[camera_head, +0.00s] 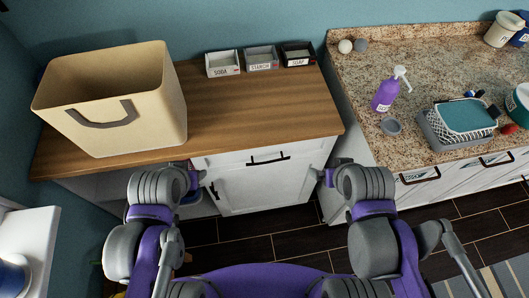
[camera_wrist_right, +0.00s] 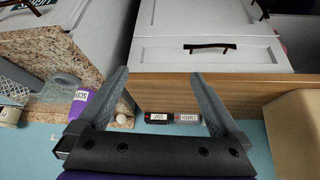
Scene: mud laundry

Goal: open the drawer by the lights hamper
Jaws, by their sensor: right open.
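A white drawer (camera_head: 228,159) with a dark bar handle (camera_head: 268,160) sits closed under the wooden counter, above a white cabinet door (camera_head: 265,186). The drawer front (camera_wrist_right: 165,48) and its handle (camera_wrist_right: 209,47) also show in the right wrist view, which looks upside down. My right gripper (camera_head: 321,175) is open and empty, to the right of the handle and apart from it; its two fingers (camera_wrist_right: 158,75) spread in the wrist view. My left gripper (camera_head: 191,178) is near the drawer's left side, its fingers mostly hidden.
A beige bin (camera_head: 150,115) and small labelled trays (camera_head: 222,72) stand on the wooden counter (camera_head: 240,115). The granite counter (camera_head: 400,60) at right holds a purple spray bottle (camera_head: 385,95) and a grey basket (camera_head: 440,135). Its front has drawer handles (camera_head: 420,176). Dark floor (camera_head: 285,240) lies in front.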

